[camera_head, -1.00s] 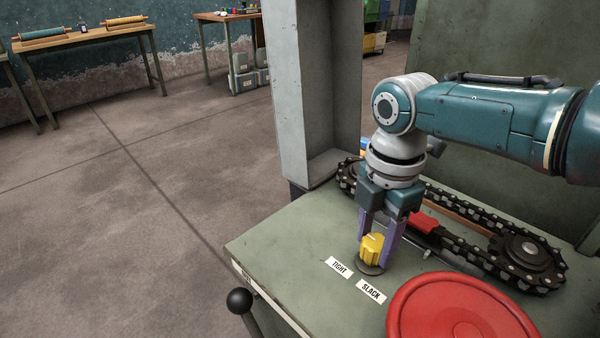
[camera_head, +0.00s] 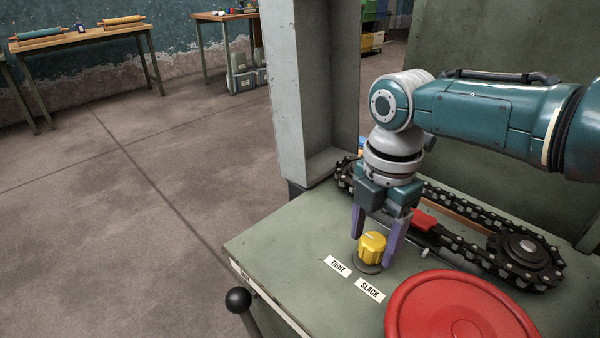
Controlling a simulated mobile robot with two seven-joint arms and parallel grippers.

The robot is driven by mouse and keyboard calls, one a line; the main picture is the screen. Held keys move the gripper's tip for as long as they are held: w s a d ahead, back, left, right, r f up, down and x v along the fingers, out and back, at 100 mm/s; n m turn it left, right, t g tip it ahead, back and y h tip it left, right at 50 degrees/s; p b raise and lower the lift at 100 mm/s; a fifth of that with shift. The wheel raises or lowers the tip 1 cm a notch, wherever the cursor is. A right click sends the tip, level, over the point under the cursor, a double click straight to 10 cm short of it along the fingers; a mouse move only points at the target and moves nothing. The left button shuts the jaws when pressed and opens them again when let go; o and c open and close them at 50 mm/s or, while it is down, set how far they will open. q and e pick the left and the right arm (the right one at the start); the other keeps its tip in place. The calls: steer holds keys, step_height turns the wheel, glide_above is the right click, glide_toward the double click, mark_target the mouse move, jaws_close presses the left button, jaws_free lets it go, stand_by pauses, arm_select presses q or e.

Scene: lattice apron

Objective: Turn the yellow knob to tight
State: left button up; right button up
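The yellow knob (camera_head: 372,248) stands on a dark round base on the green bench top, with a pale mark on its top. A white TIGHT label (camera_head: 338,265) lies to its left and a white SLACK label (camera_head: 370,290) in front of it. My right gripper (camera_head: 374,246) points down over the knob. Its two purple fingers are spread, one on each side of the knob, and a gap shows around it. Which label the knob's mark points at is hard to tell. My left gripper is not in view.
A large red wheel (camera_head: 460,312) stands close in front at the right. A black chain on sprockets (camera_head: 525,250) and a red block (camera_head: 424,220) lie behind the knob. A black ball-ended lever (camera_head: 238,300) is at the bench's left edge. A grey upright post (camera_head: 300,100) stands behind.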

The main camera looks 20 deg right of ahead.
mark_target(374, 240)
steer(key=shift+o, duration=0.7)
steer(key=shift+r, duration=0.3)
step_height(374, 240, up, 9)
steer(key=p, duration=0.3)
steer(key=shift+f, duration=0.2)
steer(key=shift+r, duration=0.4)
steer(key=shift+p, duration=0.3)
